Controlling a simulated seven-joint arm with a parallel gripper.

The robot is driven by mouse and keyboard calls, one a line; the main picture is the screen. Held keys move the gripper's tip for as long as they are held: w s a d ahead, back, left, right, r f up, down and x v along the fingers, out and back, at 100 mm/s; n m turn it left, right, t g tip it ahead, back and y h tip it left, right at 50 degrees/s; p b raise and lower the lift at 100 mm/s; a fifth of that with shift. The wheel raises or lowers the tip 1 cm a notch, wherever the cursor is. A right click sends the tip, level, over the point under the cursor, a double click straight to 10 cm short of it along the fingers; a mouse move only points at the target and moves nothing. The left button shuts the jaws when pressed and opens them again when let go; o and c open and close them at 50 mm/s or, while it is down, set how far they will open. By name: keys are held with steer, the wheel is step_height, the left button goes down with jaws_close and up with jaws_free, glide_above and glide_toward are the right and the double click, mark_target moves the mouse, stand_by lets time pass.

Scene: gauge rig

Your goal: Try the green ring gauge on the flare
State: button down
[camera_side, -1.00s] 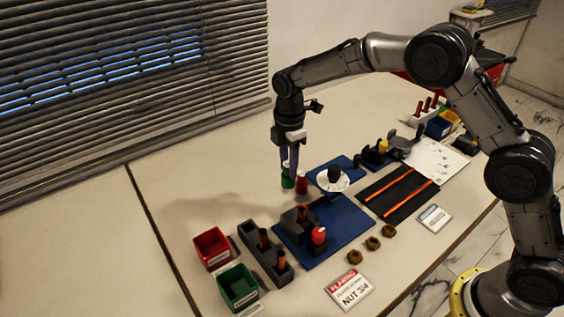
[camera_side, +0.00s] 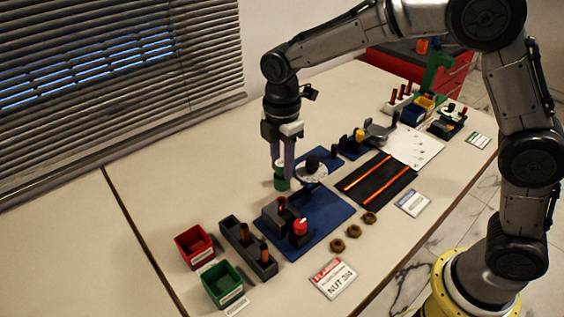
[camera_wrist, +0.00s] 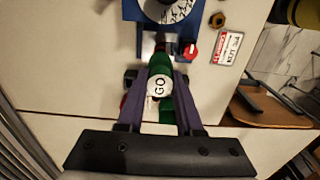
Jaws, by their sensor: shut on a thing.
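The green ring gauge (camera_side: 281,183) is between the fingers of my gripper (camera_side: 283,172), which is shut on it. In the wrist view the gauge (camera_wrist: 159,86) shows a white face marked GO between my two purple fingers (camera_wrist: 160,95). A copper-coloured tube end, the flare (camera_side: 282,203), stands in a dark block (camera_side: 273,217) on the blue mat (camera_side: 325,222). The gauge is behind and above the block in the side view, apart from the flare. The gauge partly hides the block area in the wrist view. The red gauge cannot be made out.
A dark rack (camera_side: 246,245) with copper tubes is at front left, beside a red bin (camera_side: 194,246) and a green bin (camera_side: 222,284). Several brass nuts (camera_side: 353,231) lie at right.

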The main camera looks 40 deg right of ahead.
mark_target(282, 179)
steer(key=shift+f, duration=0.15)
steer(key=shift+f, duration=2.05)
steer(key=shift+f, duration=0.35)
stand_by(0.7)
steer(key=shift+r, duration=0.15)
steer(key=shift+r, duration=2.9)
